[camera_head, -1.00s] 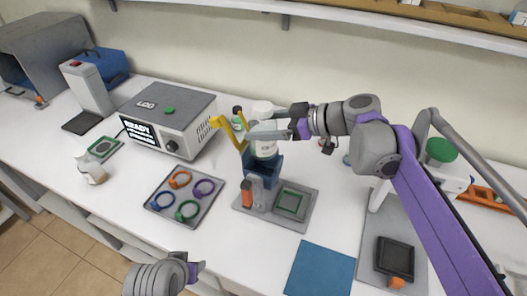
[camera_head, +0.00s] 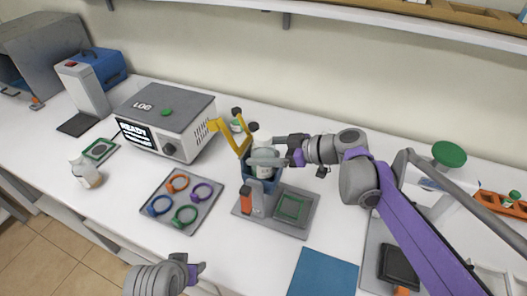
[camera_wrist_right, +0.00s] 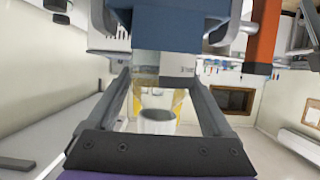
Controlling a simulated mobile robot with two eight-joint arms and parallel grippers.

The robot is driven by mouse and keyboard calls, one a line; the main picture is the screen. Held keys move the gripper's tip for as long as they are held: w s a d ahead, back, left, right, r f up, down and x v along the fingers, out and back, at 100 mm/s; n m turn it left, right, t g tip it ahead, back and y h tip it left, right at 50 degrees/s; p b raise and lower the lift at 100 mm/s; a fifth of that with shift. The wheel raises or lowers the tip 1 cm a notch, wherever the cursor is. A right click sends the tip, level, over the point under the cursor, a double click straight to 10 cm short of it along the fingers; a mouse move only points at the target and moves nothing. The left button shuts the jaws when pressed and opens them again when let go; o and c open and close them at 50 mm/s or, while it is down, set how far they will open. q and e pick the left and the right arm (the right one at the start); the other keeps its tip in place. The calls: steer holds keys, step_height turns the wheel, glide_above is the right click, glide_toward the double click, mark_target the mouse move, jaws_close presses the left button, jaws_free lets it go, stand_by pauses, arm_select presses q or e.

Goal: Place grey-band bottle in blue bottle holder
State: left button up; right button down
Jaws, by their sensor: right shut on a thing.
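The bottle (camera_head: 264,171) is pale with a white top and stands roughly upright at the blue bottle holder (camera_head: 274,187), its lower end inside the holder. My right gripper (camera_head: 265,156) is shut around it from the right. In the right wrist view the bottle (camera_wrist_right: 157,105) shows between both fingers, with the blue holder (camera_wrist_right: 165,30) at the top of the picture. I cannot make out a grey band, and the bottle's base is hidden. My left gripper (camera_head: 196,272) shows only partly at the bottom edge; its fingers are unclear.
An orange-and-grey tool (camera_head: 246,198) stands in front of the holder on a grey tray (camera_head: 292,227). A yellow piece (camera_head: 230,138) rises behind left. A ring tray (camera_head: 153,190), analyser box (camera_head: 170,112) and blue mat (camera_head: 322,273) lie around.

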steer(key=shift+f, duration=0.6)
jaws_free()
